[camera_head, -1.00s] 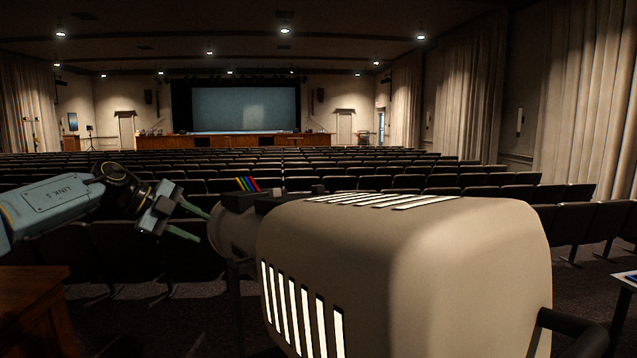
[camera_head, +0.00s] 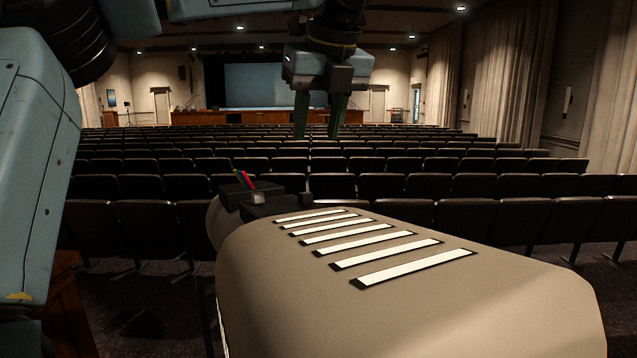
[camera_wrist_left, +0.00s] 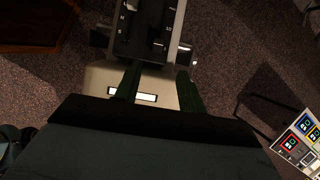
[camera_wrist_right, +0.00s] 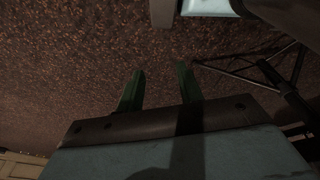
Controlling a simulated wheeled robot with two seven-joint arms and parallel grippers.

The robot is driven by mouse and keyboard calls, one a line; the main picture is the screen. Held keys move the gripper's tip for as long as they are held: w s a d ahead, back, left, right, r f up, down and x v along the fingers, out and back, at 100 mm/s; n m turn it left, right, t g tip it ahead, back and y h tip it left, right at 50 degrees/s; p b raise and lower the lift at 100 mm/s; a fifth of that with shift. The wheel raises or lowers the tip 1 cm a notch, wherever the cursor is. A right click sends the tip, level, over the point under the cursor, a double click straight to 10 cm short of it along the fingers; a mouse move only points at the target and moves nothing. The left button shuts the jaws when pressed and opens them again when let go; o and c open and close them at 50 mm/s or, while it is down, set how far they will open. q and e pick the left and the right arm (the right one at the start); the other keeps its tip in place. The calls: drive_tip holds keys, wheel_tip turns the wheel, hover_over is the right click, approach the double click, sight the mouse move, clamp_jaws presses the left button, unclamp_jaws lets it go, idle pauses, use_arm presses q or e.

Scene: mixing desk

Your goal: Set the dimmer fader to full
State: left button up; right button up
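The beige followspot lamp (camera_head: 400,270) fills the lower part of the head view, with bright slots on top. A black control panel (camera_head: 280,207) sits ahead of its housing. In the left wrist view, this panel (camera_wrist_left: 130,48) has white scale marks and a slider knob (camera_wrist_left: 158,43), which looks like the dimmer fader. Its exact setting is too small to read. My left gripper (camera_head: 319,125) is open and empty, raised above the lamp; its fingers (camera_wrist_left: 158,88) point toward the panel, apart from the knob. My right gripper (camera_wrist_right: 159,88) is open and empty over the carpet.
Coloured levers (camera_head: 244,180) stand at the front of the lamp. Rows of dark seats (camera_head: 440,185) lie beyond. A wooden table (camera_wrist_left: 35,25) is at the upper left in the left wrist view, and a board with coloured squares (camera_wrist_left: 296,146) at the lower right.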

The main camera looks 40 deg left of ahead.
sight(305, 193)
use_arm(q)
drive_tip(key=x, duration=0.5)
drive_tip(key=shift+s+f+b, duration=0.3)
drive_tip(key=shift+w+x, duration=0.2)
drive_tip(key=shift+x, duration=0.75)
drive_tip(key=x, duration=0.3)
drive_tip(key=shift+s+a+f, duration=0.1)
drive_tip(key=shift+a+f, duration=0.05)
drive_tip(key=shift+w+a+f, duration=0.15)
drive_tip(key=shift+w+f, duration=0.1)
drive_tip(key=shift+f, duration=0.25)
drive_tip(key=shift+s, duration=0.1)
drive_tip(key=shift+c, duration=0.9)
clamp_jaws()
use_arm(e)
drive_tip(key=s+f+g, duration=0.1)
drive_tip(key=s, duration=0.5)
drive_tip(key=shift+d, duration=0.3)
